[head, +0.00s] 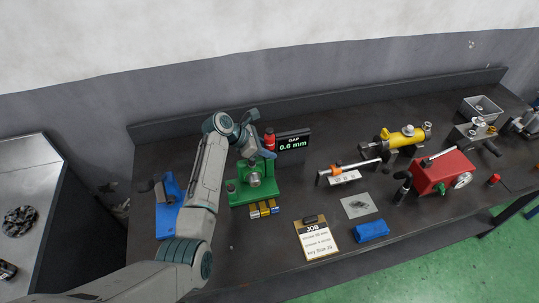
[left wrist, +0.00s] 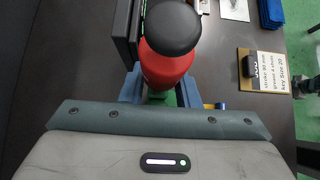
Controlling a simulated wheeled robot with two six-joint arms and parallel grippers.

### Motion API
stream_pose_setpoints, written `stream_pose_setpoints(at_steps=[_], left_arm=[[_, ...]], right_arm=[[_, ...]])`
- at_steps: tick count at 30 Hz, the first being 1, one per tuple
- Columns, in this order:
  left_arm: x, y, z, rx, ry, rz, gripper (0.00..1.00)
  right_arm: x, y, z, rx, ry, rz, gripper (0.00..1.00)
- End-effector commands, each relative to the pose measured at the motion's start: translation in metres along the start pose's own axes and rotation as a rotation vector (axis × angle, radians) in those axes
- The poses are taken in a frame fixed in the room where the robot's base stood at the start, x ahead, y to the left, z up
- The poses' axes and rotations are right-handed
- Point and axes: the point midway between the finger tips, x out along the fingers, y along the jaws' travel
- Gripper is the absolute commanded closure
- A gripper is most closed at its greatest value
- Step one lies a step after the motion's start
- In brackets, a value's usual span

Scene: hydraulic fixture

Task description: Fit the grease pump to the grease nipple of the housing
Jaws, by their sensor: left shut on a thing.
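The grease pump (head: 269,140), a red body with a dark cap, stands above the green housing (head: 240,194) in the head view. My left gripper (head: 266,151) is shut on it. In the left wrist view the pump (left wrist: 167,68) sits between the blue-grey fingers (left wrist: 160,92), black round cap toward the camera. The housing carries a round metal part (head: 254,179) on its front. The grease nipple and the pump's lower end are hidden, so I cannot tell whether they touch. My right gripper is not in view.
A display (head: 293,142) reading GAP 0.6 mm stands just right of the pump. A blue fixture (head: 168,205) is on the left; small coloured blocks (head: 264,209) lie before the housing.

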Motion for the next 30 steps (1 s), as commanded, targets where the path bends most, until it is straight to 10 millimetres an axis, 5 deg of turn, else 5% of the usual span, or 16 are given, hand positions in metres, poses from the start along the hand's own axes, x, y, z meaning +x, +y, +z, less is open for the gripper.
stream_pose_setpoints(at_steps=[12, 13, 17, 30], left_arm=[[0.002, 0.0, -0.002, 0.0, 0.0, 0.0, 0.93], [0.002, 0.0, -0.002, 0.0, 0.0, 0.0, 0.69], [0.002, 0.0, -0.002, 0.0, 0.0, 0.0, 0.46], [-0.011, 0.001, -0.004, 0.002, -0.001, 0.002, 0.46]], right_arm=[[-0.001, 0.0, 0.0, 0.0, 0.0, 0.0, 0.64], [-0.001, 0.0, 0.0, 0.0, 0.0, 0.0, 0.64], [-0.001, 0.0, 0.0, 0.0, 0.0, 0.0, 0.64], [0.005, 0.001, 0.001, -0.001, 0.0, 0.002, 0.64]])
